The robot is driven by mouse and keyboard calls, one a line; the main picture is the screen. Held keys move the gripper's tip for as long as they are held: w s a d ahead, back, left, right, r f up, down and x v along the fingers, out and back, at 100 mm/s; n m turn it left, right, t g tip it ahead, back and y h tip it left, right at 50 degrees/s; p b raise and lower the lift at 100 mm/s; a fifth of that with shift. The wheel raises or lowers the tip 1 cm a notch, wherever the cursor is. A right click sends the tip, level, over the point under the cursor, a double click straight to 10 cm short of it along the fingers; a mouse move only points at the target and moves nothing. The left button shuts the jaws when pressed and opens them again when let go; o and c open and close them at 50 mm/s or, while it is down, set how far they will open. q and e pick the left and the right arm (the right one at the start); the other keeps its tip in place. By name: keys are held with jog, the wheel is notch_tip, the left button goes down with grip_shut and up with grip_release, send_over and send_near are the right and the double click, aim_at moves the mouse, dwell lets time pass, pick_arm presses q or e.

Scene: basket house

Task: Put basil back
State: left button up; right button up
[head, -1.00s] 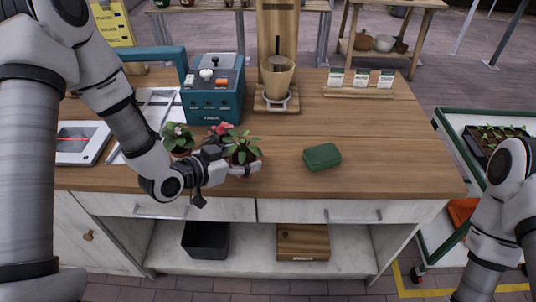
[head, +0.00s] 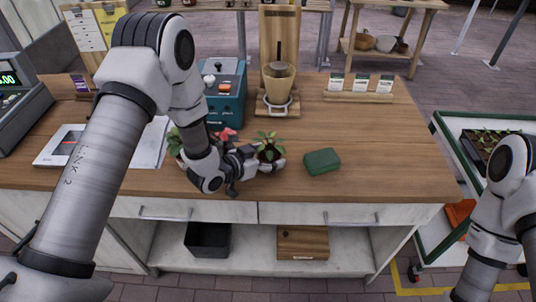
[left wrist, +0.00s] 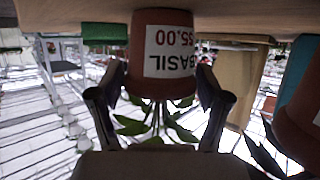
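The basil is a leafy green plant (head: 269,146) in a terracotta pot, on or just above the wooden counter (head: 380,130). In the left wrist view, upside down, its pot (left wrist: 161,60) reads "BASIL $5.00". My left gripper (head: 266,165) has its fingers on both sides of the pot and is shut on it. The fingers also show in the wrist view (left wrist: 160,105). Whether the pot's base touches the counter is hard to tell. My right arm shows at the right edge, but its gripper is out of view.
A green block (head: 322,161) lies to the right. A wooden stand with a dripper (head: 278,85), a teal machine (head: 225,95) and a seed-packet rack (head: 358,96) stand behind. The counter's right side is clear.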

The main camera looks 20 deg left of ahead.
pick_arm(q)
jog(key=shift+o, duration=0.4)
jog(key=shift+r, duration=0.3)
jog(key=b+v, duration=0.1)
jog(key=v, duration=1.1)
jog(key=shift+f+b, duration=0.2)
jog(key=shift+b, duration=0.2)
